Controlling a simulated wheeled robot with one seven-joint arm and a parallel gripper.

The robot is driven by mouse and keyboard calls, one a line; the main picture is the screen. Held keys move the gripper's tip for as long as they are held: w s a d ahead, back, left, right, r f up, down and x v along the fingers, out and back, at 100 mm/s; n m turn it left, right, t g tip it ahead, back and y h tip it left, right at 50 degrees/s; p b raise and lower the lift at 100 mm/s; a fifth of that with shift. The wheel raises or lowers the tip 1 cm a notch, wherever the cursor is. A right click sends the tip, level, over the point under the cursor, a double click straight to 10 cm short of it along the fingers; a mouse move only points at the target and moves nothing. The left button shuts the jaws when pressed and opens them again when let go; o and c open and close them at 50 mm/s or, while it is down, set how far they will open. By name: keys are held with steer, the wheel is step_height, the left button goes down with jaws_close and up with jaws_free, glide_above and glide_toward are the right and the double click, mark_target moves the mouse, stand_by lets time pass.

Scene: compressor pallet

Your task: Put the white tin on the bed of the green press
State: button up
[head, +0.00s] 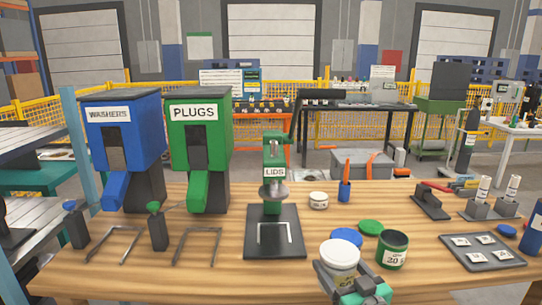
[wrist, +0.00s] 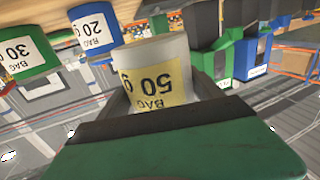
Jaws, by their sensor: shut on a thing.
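The white tin (head: 340,260) is in my gripper (head: 346,280), at the front of the bench in the head view. In the wrist view the tin (wrist: 155,75) shows a yellow label reading "BAG 50 g", upside down, between the jaws. The green press (head: 273,155), marked "LIDS", stands left of and behind the tin. Its bed (head: 257,242) is a dark plate with a pale U-shaped guide and nothing on it. My gripper is to the right of the bed. Whether the tin touches the bench is not clear.
A green tin (head: 392,251) stands close right of the held tin. A dark tray (head: 482,251) is at right.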

mark_target(337, 247)
steer(key=r+p, duration=0.2)
steer(key=p, duration=0.1)
steer(key=w+r+p, duration=0.1)
steer(key=r+p, duration=0.1)
steer(key=p, duration=0.2)
steer(key=shift+r+p, duration=0.2)
steer(key=shift+p, duration=0.1)
steer(key=shift+w+r+p, duration=0.15)
steer(key=shift+r+p, duration=0.2)
steer(key=shift+p, duration=0.85)
steer(key=shift+a+p, duration=0.15)
steer(key=shift+p, duration=1.1)
steer(key=shift+f, duration=0.35)
